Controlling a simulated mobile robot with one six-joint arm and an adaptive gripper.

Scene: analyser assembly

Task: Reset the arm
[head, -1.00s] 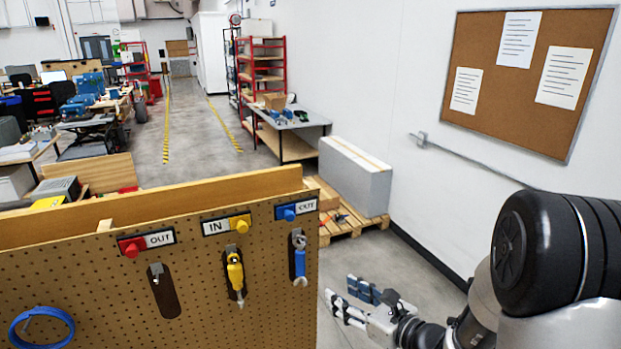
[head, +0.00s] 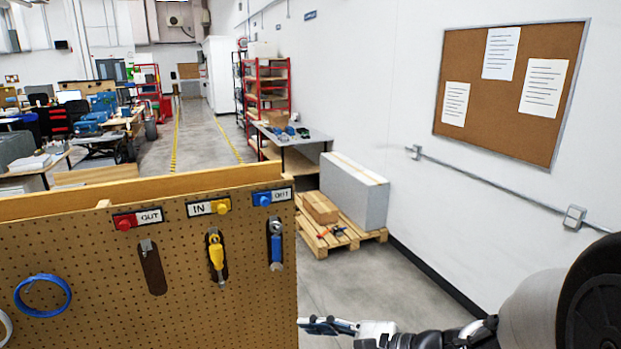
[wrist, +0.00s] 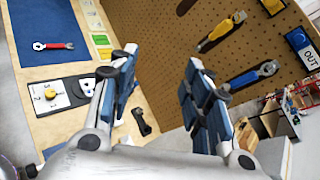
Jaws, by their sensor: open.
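My gripper (head: 330,326) shows at the bottom of the head view, to the right of the pegboard (head: 110,270), pointing left. In the wrist view my gripper (wrist: 160,95) is open, its two blue-padded fingers spread wide with nothing between them. It appears apart from the pegboard and from the bench surface seen beyond the fingers. On the pegboard hang a yellow-handled tool (head: 217,256) below an IN label and a blue-handled wrench (head: 276,245) below an OUT label. The slot (head: 152,270) under the red OUT label holds no tool.
A pallet (head: 318,238) with boxes stands by the right wall.

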